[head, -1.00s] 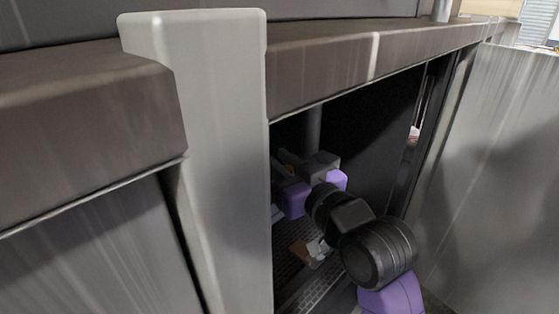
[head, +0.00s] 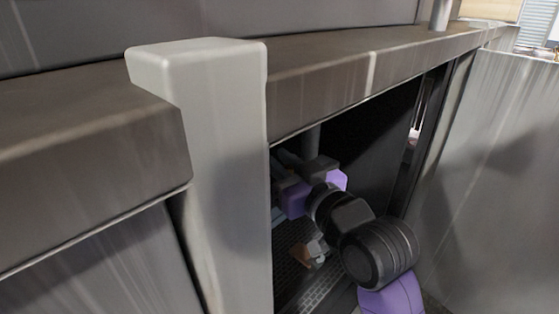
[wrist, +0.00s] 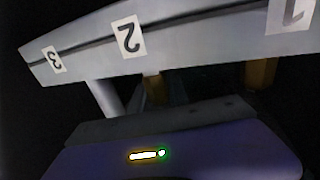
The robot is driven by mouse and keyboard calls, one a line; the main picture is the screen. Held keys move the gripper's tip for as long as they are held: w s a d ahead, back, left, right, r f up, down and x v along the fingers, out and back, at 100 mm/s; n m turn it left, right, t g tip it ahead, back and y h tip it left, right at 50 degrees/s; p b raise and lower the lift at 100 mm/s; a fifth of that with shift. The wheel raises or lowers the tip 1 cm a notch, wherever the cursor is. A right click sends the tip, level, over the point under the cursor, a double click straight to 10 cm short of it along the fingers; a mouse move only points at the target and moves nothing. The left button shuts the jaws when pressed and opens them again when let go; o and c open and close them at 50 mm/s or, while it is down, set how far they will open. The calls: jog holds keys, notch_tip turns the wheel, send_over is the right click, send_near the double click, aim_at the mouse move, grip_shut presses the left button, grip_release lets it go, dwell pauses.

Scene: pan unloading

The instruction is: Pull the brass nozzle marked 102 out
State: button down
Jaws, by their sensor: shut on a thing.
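My gripper (wrist: 175,92) is inside the dark opening under the counter, with its purple body filling the bottom of the wrist view. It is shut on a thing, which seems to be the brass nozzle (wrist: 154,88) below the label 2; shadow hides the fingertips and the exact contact. A second brass part (wrist: 259,73) hangs under the rail near the label 1. No marking 102 is readable on either. In the head view my gripper (head: 287,178) is partly hidden behind the front post.
A pale rail (wrist: 85,52) with upside-down labels 3, 2 and 1 crosses above my gripper. A light post (head: 220,160) borders the opening on the left, a grey panel (head: 490,190) stands to the right, and the counter edge (head: 330,75) runs above.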

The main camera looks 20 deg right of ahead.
jog(key=shift+r, duration=0.2)
jog(key=shift+r+p, duration=1.85)
jog(key=shift+r, duration=0.05)
